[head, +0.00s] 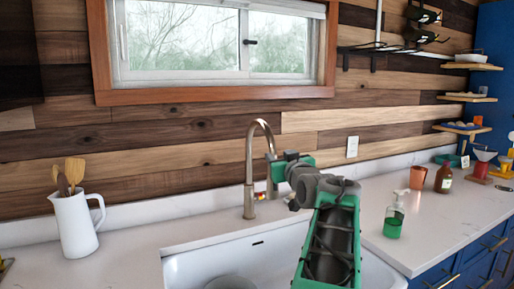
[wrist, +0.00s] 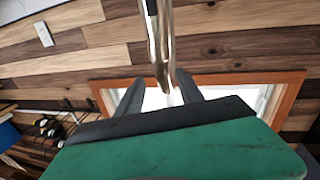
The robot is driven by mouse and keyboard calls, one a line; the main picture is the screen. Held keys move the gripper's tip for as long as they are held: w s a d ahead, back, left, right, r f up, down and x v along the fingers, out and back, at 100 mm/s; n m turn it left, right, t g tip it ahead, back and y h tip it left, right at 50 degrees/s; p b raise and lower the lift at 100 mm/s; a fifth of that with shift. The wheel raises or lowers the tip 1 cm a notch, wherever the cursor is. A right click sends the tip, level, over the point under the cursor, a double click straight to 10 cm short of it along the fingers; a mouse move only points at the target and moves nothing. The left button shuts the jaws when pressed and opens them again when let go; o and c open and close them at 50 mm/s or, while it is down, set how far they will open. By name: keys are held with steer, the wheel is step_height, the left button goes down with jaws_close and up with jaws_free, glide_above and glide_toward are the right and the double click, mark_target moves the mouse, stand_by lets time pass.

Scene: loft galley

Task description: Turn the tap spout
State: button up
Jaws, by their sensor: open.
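The tap is a brushed-metal gooseneck that stands behind the white sink (head: 200,268). Its spout (head: 262,124) arches up, then over and down to the right in the head view. My gripper (head: 272,168) is at the lower end of the spout, on its right side. In the wrist view, the spout (wrist: 160,35) comes down from the top, and its end lies between the two dark fingers of my gripper (wrist: 160,92). The fingers are apart, with gaps beside the spout. My green and grey wrist hides part of the sink and counter.
A white jug (head: 75,225) with wooden utensils stands left of the sink. A green soap bottle (head: 394,218) and a brown bottle (head: 444,178) stand on the right counter. The window (head: 190,42) is behind the tap. The counter between jug and tap is clear.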

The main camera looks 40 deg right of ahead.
mark_target(270, 149)
steer(key=shift+w, duration=0.35)
steer(key=p+x, duration=0.2)
steer(key=x, duration=0.5)
steer(key=shift+w+d, duration=0.15)
steer(key=shift+w, duration=0.2)
steer(key=shift+c, duration=0.4)
jaws_close()
stand_by(0.3)
